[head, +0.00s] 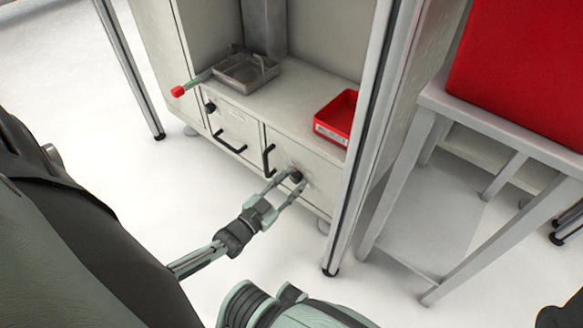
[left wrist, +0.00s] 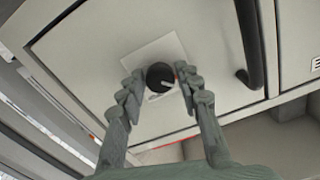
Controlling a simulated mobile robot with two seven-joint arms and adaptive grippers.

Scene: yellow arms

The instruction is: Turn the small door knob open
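The small black round knob (head: 296,176) is on the right-hand door (head: 312,168) of the pale cabinet. In the left wrist view the knob (left wrist: 160,77) sits on a light square plate, with a pale mark near its lower edge. My left gripper (head: 291,182) reaches the knob from the front. In the left wrist view the gripper's fingers (left wrist: 160,83) stand apart on either side of the knob. The right finger is very close to it; a narrow gap seems to show on the left. Firm contact cannot be made out. The door looks shut. My right gripper is not in view.
Black bar handles (head: 268,160) are on both doors, one just left of the knob. A second knob (head: 210,106) is on the left door. A metal tray (head: 246,72) and a red bin (head: 338,118) stand above. A frame post (head: 350,185) rises at right.

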